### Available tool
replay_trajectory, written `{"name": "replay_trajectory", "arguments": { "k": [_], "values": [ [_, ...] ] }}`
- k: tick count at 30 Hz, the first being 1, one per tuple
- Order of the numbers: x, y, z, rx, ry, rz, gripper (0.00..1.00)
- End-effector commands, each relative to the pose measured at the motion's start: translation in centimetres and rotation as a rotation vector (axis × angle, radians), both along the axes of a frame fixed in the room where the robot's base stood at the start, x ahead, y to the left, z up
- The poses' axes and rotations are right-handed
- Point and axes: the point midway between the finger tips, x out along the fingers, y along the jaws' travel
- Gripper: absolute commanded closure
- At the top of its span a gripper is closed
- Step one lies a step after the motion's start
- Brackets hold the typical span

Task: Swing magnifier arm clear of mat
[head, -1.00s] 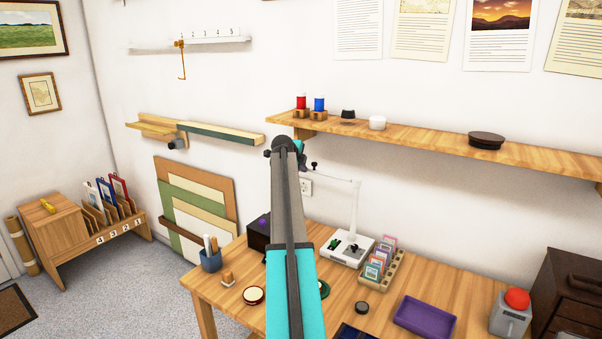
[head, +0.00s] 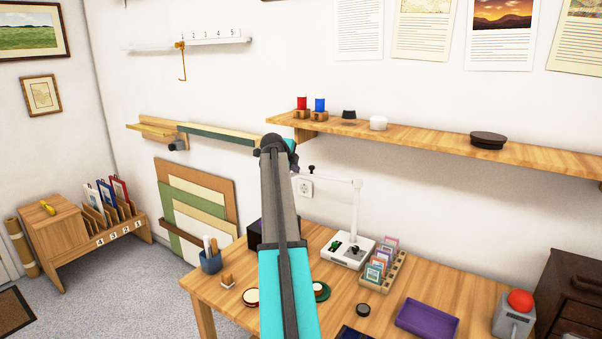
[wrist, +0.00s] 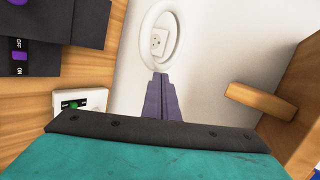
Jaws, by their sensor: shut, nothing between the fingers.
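The magnifier stands on the desk with a white base (head: 343,262), an upright white post (head: 356,212) and a thin arm reaching left behind my arm. In the wrist view its white ring (wrist: 177,46) is ahead, with a wall outlet showing through it. My gripper (wrist: 161,76) is shut and empty, its tips at the ring's lower edge in the picture; I cannot tell whether they touch. The white base with a green button (wrist: 74,104) shows at left. In the head view my arm hides the ring and gripper. I cannot make out the mat for certain.
A black box (wrist: 52,22) with a purple knob and ON/OFF labels is close at left in the wrist view. A card rack (head: 383,266) stands right of the base, near a purple tray (head: 426,317). A wooden shelf (head: 430,138) runs above the desk.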

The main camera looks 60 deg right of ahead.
Motion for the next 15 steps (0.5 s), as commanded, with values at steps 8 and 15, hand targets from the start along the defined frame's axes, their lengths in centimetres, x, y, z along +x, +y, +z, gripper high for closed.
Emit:
{"name": "replay_trajectory", "arguments": {
  "k": [8,15],
  "values": [
    [-0.3,3.6,2.6,0.001,0.003,-0.003,1.0],
    [-0.3,5.9,4.3,0.004,0.005,-0.005,1.0]
  ]
}}
